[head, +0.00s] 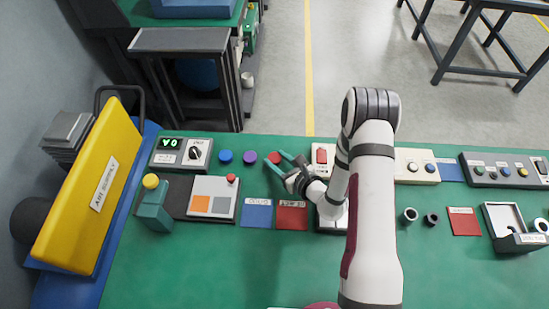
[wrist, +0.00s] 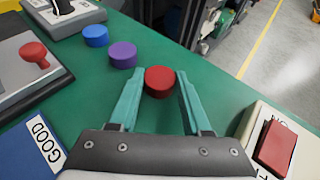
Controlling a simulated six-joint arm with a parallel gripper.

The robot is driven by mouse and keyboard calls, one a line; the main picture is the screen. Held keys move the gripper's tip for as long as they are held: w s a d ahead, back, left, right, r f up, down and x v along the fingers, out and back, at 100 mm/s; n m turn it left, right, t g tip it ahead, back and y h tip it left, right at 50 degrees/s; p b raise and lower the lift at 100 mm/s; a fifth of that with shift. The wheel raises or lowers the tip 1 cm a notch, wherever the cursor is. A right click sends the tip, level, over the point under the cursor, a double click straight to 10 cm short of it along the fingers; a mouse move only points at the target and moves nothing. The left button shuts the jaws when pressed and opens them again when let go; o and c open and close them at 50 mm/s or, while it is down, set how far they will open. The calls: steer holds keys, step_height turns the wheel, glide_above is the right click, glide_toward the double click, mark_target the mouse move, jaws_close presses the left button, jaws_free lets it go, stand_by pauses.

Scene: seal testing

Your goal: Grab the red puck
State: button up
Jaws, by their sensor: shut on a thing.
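The red puck (head: 274,157) is on the green table at the right end of a row of pucks. My gripper (head: 276,160) reaches it from the lower right, with its teal fingers on either side of it. In the wrist view the red puck (wrist: 159,82) sits between the fingertips of my gripper (wrist: 159,86), which is shut on it. The puck looks to be at table level; any small lift cannot be told.
A purple puck (head: 250,157) and a blue puck (head: 225,156) stand just left. A box with a red switch (wrist: 276,147) is close on the right. A panel with a red knob (wrist: 35,53) and the blue GOOD pad (wrist: 30,145) are on the left.

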jaws_close()
